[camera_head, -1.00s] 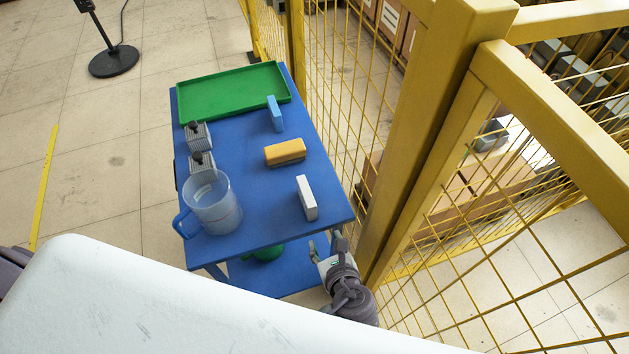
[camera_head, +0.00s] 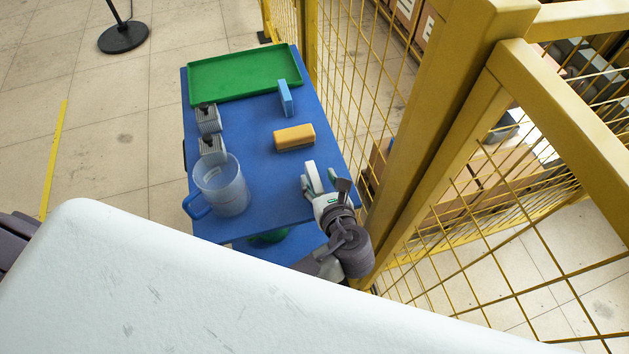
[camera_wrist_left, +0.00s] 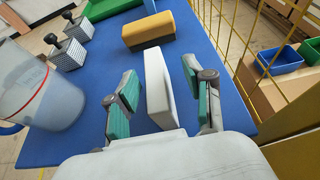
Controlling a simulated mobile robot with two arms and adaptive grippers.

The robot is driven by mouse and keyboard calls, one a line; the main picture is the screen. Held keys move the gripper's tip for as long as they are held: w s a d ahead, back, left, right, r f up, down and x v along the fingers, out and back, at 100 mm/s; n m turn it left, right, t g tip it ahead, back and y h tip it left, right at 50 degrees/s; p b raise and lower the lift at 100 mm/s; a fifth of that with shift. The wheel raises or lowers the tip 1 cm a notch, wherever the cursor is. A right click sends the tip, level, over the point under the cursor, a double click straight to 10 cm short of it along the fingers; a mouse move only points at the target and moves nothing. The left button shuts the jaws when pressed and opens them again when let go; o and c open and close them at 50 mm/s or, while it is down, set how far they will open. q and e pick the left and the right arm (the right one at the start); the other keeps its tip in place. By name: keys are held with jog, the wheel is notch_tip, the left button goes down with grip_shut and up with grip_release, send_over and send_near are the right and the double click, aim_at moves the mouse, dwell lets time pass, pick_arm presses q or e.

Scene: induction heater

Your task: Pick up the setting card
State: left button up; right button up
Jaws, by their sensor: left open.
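A white, thin upright block (camera_head: 312,176), which looks like the setting card, stands on the blue table near its right front corner. In the left wrist view the white block (camera_wrist_left: 158,88) stands between the two green-padded fingers, with a visible gap on each side. My left gripper (camera_head: 319,179) is open around it, and it also shows in the left wrist view (camera_wrist_left: 160,76). The block's near lower end is hidden by my gripper. My right gripper is not in view.
On the blue table (camera_head: 262,180) are a yellow block (camera_head: 294,138), a blue block (camera_head: 286,98), two grey blocks with dark knobs (camera_head: 208,118), a clear jug (camera_head: 224,188) and a green tray (camera_head: 243,74). A yellow mesh fence (camera_head: 365,100) runs close along the table's right side.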

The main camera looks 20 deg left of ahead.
aim_at(315, 178)
pick_arm(q)
jog(key=x, duration=0.4)
jog(key=shift+w+a+f, duration=0.1)
jog(key=shift+a+f, duration=0.05)
jog(key=shift+a, duration=0.3)
grip_shut()
